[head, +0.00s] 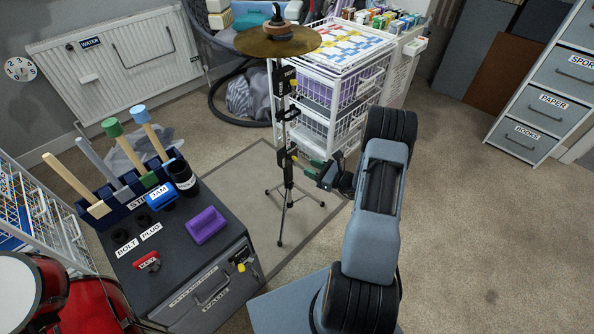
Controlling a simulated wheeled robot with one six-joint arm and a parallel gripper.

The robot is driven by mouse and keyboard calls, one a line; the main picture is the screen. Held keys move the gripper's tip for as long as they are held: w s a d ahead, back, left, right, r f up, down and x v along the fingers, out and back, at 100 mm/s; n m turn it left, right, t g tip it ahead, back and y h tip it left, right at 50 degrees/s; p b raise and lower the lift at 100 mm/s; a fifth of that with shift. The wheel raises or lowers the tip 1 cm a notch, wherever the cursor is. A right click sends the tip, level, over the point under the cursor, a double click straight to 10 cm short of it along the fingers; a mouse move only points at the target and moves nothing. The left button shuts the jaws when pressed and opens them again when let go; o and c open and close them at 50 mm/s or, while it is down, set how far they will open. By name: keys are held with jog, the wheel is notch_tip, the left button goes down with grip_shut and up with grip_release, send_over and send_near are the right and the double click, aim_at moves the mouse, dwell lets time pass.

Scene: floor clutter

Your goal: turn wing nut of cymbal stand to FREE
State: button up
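The cymbal stand (282,130) is upright on tripod legs, with a brass cymbal (270,42) at its top. Black clamps (286,112) with small white labels are on the pole, one seeming to start with "TIGH"; the rest is too small to read. My gripper (308,170), dark with green parts, is just right of the lower black clamp (287,156). Whether it touches the clamp, and how far its fingers are apart, is unclear.
A dark cabinet (180,262) with a purple block (207,225) and upright sticks stands at left front. A white wire basket unit (332,100) is close behind the stand. Drawers (540,105) stand at far right. The carpet (470,200) right of my arm is clear.

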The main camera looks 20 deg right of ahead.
aim_at(296, 158)
jog(key=d+f+m+t+h+b, duration=0.2)
jog(key=d+f+m+h, duration=0.15)
jog(key=f, duration=0.25)
jog(key=b+x, duration=0.2)
jog(key=x, duration=1.1)
jog(key=shift+w+d, duration=0.1)
jog(key=shift+d, duration=0.05)
jog(key=shift+c, duration=0.2)
grip_shut()
